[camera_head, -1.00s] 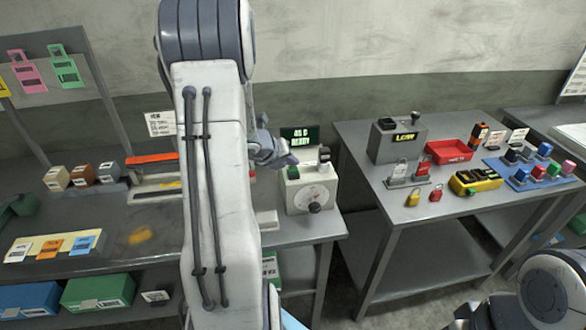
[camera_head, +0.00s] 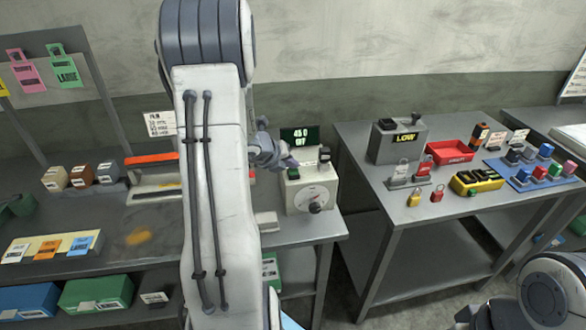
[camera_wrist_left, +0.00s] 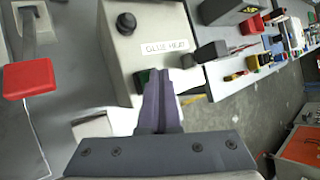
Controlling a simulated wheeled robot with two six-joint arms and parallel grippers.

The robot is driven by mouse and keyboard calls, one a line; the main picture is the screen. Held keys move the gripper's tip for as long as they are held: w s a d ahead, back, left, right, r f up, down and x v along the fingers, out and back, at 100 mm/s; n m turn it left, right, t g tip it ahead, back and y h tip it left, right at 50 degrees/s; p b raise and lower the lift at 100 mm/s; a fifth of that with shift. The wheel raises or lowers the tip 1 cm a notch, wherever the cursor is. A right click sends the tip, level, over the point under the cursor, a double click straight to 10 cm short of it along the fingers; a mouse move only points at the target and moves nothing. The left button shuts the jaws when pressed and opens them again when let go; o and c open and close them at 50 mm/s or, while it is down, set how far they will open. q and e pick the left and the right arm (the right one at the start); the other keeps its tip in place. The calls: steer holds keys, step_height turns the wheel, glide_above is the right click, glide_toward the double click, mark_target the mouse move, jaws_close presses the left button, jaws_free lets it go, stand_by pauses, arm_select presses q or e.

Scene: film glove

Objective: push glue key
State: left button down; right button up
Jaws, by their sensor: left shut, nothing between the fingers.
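The glue heater (camera_head: 308,190) is a pale box with a round dial and a black knob on its front. It stands at the right end of the left bench. Its label "GLUE HEAT" shows in the left wrist view (camera_wrist_left: 166,46). A small green key (camera_wrist_left: 143,77) sits on the box, partly hidden by my fingers. My left gripper (camera_head: 290,163) is shut and empty, its tips right at the green key; I cannot tell if they touch. In the left wrist view its fingers (camera_wrist_left: 161,78) point at the box. The display (camera_head: 299,137) behind reads "45", "OFF".
A red-handled sealer (camera_head: 150,159) stands left of my left arm. Several small boxes (camera_head: 82,177) are further left. The right bench (camera_head: 400,210) holds a red tray (camera_head: 449,152), padlocks and coloured blocks. A floor gap separates the benches.

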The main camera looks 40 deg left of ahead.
mark_target(292, 171)
arm_select(q)
steer(key=shift+r+p, duration=0.45)
steer(key=shift+r, duration=0.15)
step_height(292, 171, up, 6)
steer(key=p, duration=0.5)
steer(key=shift+p, duration=0.3)
